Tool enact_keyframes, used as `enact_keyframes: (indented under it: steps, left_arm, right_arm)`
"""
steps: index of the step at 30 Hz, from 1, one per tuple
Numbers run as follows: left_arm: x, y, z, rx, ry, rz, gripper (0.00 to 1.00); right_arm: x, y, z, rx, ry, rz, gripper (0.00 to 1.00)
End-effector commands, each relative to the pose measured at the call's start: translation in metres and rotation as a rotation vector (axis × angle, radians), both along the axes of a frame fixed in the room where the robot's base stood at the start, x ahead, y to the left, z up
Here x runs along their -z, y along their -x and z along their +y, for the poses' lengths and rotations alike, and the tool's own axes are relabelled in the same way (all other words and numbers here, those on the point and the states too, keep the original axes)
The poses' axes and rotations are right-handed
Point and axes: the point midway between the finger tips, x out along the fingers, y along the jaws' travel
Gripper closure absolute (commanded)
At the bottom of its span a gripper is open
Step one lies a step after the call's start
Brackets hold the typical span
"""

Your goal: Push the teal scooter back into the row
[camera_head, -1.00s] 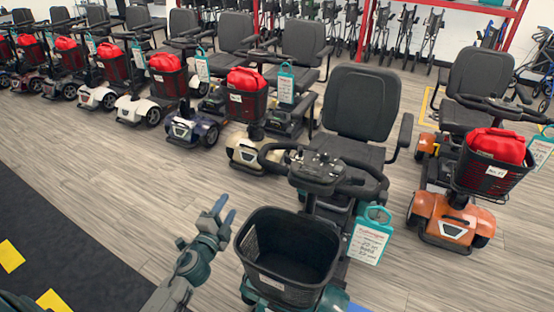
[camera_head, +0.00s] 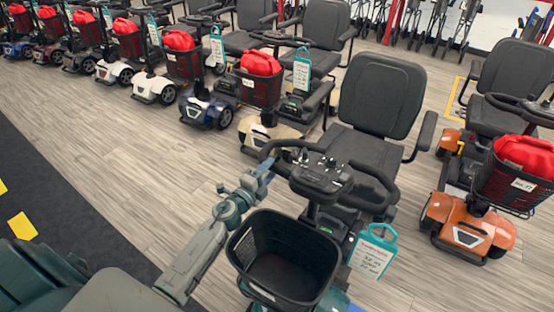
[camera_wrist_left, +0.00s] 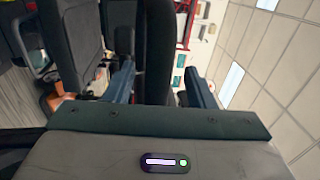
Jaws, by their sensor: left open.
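The teal scooter stands nearest me in the head view, with a black seat (camera_head: 381,95), a dark tiller head (camera_head: 321,176), looped black handlebars (camera_head: 372,196) and an empty black basket (camera_head: 282,258). A teal tag (camera_head: 372,252) hangs at its right side. My left gripper (camera_head: 262,176) is open at the left handlebar, beside the tiller and behind the basket. In the left wrist view a dark upright bar (camera_wrist_left: 155,50) shows between the two blue fingers; I cannot tell whether they touch it. My right gripper does not show.
An orange scooter (camera_head: 467,227) stands close on the right. A cream scooter (camera_head: 262,135) and several others with red-filled baskets line up to the left. Walkers stand behind. Bare wood floor (camera_head: 130,170) lies front left, beside a dark mat (camera_head: 60,215).

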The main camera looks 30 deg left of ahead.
Motion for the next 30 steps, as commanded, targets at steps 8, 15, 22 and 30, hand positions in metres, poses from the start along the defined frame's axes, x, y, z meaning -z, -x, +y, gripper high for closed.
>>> enact_keyframes:
  steps: [8, 15, 22, 30]
  left_arm:
    - [-0.002, -0.039, -0.005, -0.001, 0.001, 0.0, 0.51]
    - [-0.002, -0.047, -0.006, 0.0, 0.001, 0.001, 0.51]
    - [-0.002, -0.047, -0.006, 0.0, 0.001, 0.0, 0.62]
    - [-0.002, -0.047, -0.006, 0.0, 0.0, 0.0, 1.0]
  right_arm:
    - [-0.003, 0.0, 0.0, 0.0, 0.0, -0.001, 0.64]
    - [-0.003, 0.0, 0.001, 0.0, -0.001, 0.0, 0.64]
    - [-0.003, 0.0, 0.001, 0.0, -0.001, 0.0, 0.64]
    - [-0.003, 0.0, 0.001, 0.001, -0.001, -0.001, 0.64]
